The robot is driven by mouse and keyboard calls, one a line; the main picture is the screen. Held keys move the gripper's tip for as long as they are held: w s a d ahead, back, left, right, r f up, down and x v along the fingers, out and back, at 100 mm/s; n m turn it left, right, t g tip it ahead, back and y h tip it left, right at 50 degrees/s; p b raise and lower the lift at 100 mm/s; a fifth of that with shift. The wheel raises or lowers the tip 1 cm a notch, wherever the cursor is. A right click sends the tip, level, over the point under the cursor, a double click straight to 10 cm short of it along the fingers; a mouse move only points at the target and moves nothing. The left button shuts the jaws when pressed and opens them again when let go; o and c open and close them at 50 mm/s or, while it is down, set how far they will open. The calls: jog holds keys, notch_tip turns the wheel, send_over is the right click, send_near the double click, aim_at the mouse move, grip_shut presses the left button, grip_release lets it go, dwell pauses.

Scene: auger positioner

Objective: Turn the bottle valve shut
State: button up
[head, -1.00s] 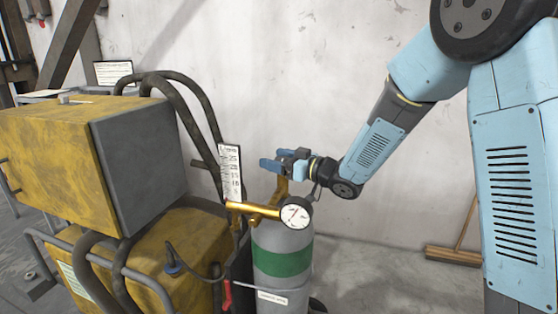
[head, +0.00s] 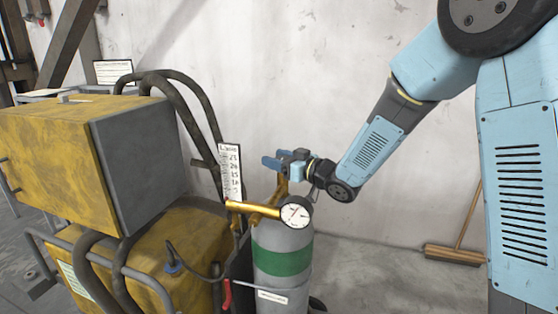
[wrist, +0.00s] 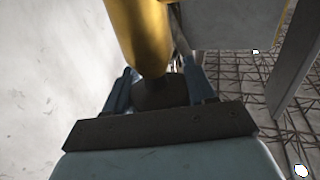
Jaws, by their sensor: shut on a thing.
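The grey gas bottle (head: 282,235) with a green band stands upright beside the yellow machine. Brass valve fittings (head: 254,210) with a round white gauge (head: 296,212) sit at its top. My gripper (head: 275,163) is above the fittings, its blue fingers pointing left. In the wrist view the two blue fingers (wrist: 160,92) flank a dark rounded piece (wrist: 155,95) at the end of a brass body (wrist: 139,35). They are shut on this piece, which looks like the valve knob. Its far side is hidden, and I cannot tell how far it is turned.
The yellow machine (head: 55,140) with dark hoses (head: 172,82) stands close on the left. A white scale plate (head: 230,172) is just left of my gripper. The wall is behind; a broom (head: 453,254) leans at the right.

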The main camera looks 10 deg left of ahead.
jog(key=shift+w+r+m+t, duration=0.2)
jog(key=shift+r+m+t, duration=0.2)
jog(key=shift+t, duration=0.2)
jog(key=o, duration=1)
jog(key=shift+s+f+h, duration=0.1)
jog(key=shift+f+h, duration=0.05)
jog(key=shift+h, duration=0.15)
jog(key=v, duration=1.4)
jog(key=shift+f, duration=0.1)
